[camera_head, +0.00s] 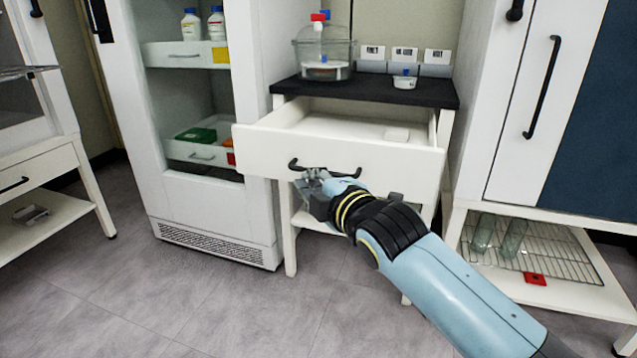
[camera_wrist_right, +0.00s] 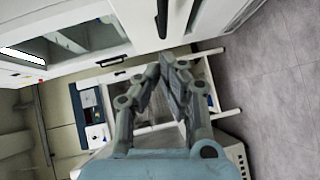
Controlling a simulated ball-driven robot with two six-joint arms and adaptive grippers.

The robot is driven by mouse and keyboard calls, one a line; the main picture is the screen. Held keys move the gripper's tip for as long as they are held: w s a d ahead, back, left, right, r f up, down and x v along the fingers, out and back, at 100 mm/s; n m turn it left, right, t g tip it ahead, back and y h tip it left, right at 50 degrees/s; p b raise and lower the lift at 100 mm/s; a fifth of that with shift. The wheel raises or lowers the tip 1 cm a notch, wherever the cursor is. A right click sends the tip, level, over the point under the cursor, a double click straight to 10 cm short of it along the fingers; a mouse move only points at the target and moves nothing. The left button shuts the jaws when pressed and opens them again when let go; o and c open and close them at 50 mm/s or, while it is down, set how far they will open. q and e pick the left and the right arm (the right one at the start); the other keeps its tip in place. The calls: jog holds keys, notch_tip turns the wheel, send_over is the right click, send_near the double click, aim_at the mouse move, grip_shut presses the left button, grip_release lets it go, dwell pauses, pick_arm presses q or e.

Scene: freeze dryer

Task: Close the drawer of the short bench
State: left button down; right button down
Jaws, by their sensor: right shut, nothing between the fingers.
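The short bench (camera_head: 385,92) has a dark top and white legs, and stands between a white cabinet and a tall unit in the head view. Its white drawer (camera_head: 265,150) is pulled out, with its inside visible from above. A small pale block lies in the drawer. The dark bar handle (camera_head: 345,173) is on the drawer front. My right gripper (camera_head: 312,176) is at the left part of the handle, its fingers shut and empty; I cannot tell whether they touch it. The shut fingers also show in the wrist view (camera_wrist_right: 172,62). My left gripper is not in view.
A clear domed vessel (camera_head: 324,55) and a small white tub (camera_head: 405,80) stand on the bench top. The open-fronted cabinet (camera_head: 200,240) stands close on the left. A wire rack (camera_head: 545,262) is on the lower shelf at right. The grey floor in front is clear.

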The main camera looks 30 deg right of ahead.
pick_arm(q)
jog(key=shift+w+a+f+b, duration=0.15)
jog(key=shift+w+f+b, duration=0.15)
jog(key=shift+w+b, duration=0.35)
pick_arm(e)
jog(key=shift+w+d+f, duration=0.2)
jog(key=shift+w+d, duration=0.4)
jog(key=shift+d, duration=0.15)
jog(key=shift+w+d+f, duration=0.2)
jog(key=shift+w+d, duration=0.4)
jog(key=shift+d, duration=0.15)
